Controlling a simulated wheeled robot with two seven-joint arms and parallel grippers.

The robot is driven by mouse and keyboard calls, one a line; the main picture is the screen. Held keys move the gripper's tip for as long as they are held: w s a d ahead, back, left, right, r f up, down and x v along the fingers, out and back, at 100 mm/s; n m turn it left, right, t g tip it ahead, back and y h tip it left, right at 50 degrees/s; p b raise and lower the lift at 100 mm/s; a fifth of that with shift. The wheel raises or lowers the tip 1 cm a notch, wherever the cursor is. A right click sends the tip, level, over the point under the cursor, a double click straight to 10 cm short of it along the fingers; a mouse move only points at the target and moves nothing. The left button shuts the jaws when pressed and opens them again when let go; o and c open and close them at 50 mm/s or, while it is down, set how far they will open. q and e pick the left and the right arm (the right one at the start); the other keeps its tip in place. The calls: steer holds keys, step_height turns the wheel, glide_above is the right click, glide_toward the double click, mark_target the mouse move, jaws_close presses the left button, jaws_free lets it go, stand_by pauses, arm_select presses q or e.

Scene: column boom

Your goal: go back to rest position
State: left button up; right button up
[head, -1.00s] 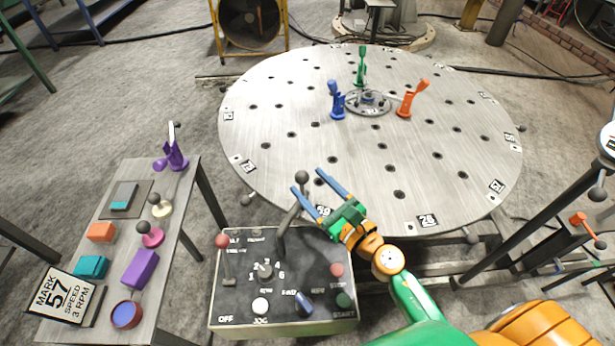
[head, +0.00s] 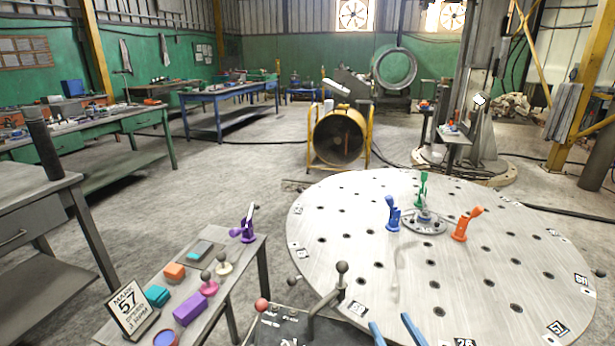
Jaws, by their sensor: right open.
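My right gripper (head: 396,331) shows only by its two blue fingertips at the bottom edge of the head view. The fingers are apart with nothing between them. They lie in front of the near rim of the round perforated turntable (head: 340,215). The control box (head: 285,328) is partly cut off at the bottom edge, left of the fingers. Its lever (head: 341,280) with a dark ball knob stands up, apart from the fingers. My left gripper is out of view.
Blue (head: 392,215), green (head: 423,190) and orange (head: 466,223) clamps stand around the turntable's hub. A side table at left holds coloured blocks, knobs, a purple clamp (head: 243,230) and a "57" sign (head: 131,308). A yellow-framed fan (head: 339,137) stands behind. Grey floor is open at left centre.

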steer(key=s+d+f+m+g+h, duration=0.15)
steer(key=d+m+h, duration=0.3)
steer(key=m, duration=0.65)
steer(key=s+d+f+m+g+h, duration=0.15)
steer(key=d+m+h, duration=0.3)
steer(key=m, duration=0.65)
steer(key=s+a+f+m+g+y, duration=0.3)
steer(key=s+a+f+m+g, duration=0.25)
steer(key=s+m, duration=0.3)
steer(key=s+a+f+m+g+y, duration=0.2)
steer(key=s+a+f+m+g, duration=0.25)
steer(key=s+m+g, duration=0.35)
step_height(320, 180, down, 15)
steer(key=s+d+n, duration=0.1)
steer(key=s+n, duration=0.1)
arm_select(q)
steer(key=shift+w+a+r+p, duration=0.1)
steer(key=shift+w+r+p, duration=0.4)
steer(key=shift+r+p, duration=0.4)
arm_select(e)
steer(key=s+d+f, duration=0.2)
steer(key=s+f, duration=0.9)
steer(key=s, duration=0.2)
steer(key=shift+d+g, duration=0.15)
steer(key=shift+g, duration=0.2)
